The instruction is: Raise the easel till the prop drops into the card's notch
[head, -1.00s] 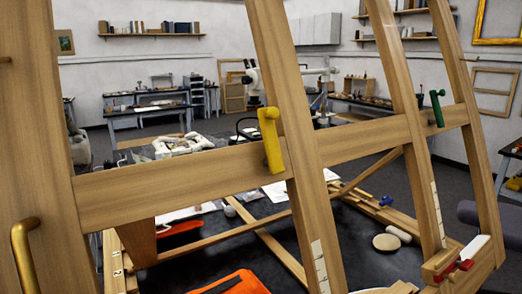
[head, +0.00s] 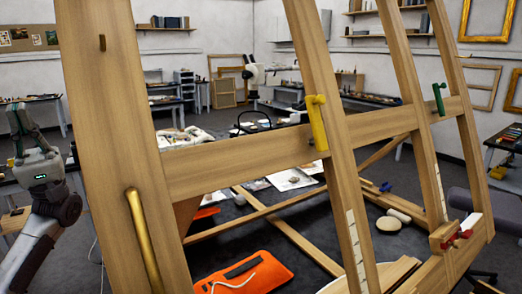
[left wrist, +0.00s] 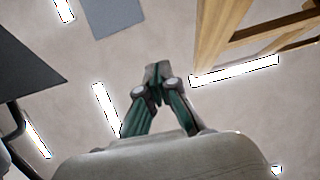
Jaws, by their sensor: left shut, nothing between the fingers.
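The large wooden easel (head: 240,163) fills the head view, tilted, with a wide crossbar and several uprights. It carries a yellow handle (head: 317,123), a green handle (head: 439,98) and a brass bar handle (head: 138,236). White marked strips (head: 357,250) run along the uprights. I cannot tell which piece is the prop, and no notch shows clearly. My left gripper (head: 18,115) is raised at the far left, apart from the easel. In the left wrist view it (left wrist: 154,72) is shut and empty against the ceiling, with part of a wooden frame at upper right. My right gripper is out of view.
Behind the easel, a dark table holds an orange pouch (head: 252,271), a round beige disc (head: 389,225) and papers. A red and white clamp-like piece (head: 463,230) sits at the easel's lower right. Workbenches line the far wall; grey floor lies between.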

